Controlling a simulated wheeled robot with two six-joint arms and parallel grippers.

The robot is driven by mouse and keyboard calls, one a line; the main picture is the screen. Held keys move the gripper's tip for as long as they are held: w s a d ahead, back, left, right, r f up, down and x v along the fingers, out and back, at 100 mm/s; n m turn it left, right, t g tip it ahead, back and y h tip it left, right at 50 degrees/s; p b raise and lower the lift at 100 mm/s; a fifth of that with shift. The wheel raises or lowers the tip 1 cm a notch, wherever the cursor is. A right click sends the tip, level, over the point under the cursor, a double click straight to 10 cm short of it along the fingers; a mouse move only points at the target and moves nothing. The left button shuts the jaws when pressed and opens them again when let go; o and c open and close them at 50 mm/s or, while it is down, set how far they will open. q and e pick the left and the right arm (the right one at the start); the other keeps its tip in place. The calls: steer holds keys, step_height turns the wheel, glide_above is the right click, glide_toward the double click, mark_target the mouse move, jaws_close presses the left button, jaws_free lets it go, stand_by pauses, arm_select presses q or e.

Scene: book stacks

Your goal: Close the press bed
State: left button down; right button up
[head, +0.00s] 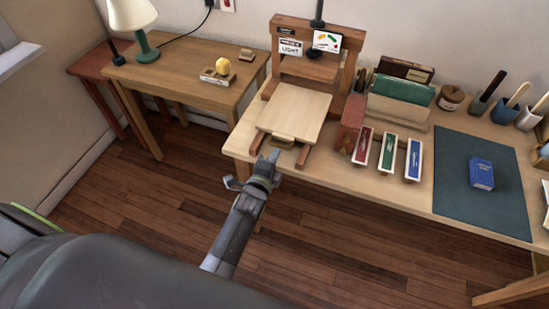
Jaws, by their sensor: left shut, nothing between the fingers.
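The press bed (295,112) is a pale wooden board lying on two rails in front of the wooden press frame (276,41). It sticks out from the frame toward me, near the front table edge. A small wooden handle (283,138) is on its front edge. My left gripper (271,156) is shut and empty, in front of the bed and just below the handle in the picture. I cannot tell whether it touches the bed or rail. My right gripper is not in view.
Right of the bed stand red, green and blue narrow boxes (388,153) and a reddish block (350,127). A dark mat (452,165) holds a blue book (482,174). On the left, a side table (178,74) bears a lamp (143,31). The floor in front is clear.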

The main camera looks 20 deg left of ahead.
mark_target(279, 146)
arm_select(q)
steer(key=shift+w, duration=0.2)
steer(key=w+b, duration=0.3)
steer(key=w, duration=0.1)
steer(key=shift+f, duration=0.15)
steer(key=shift+w, duration=0.35)
steer(key=shift+r, duration=0.2)
steer(key=shift+s, duration=0.1)
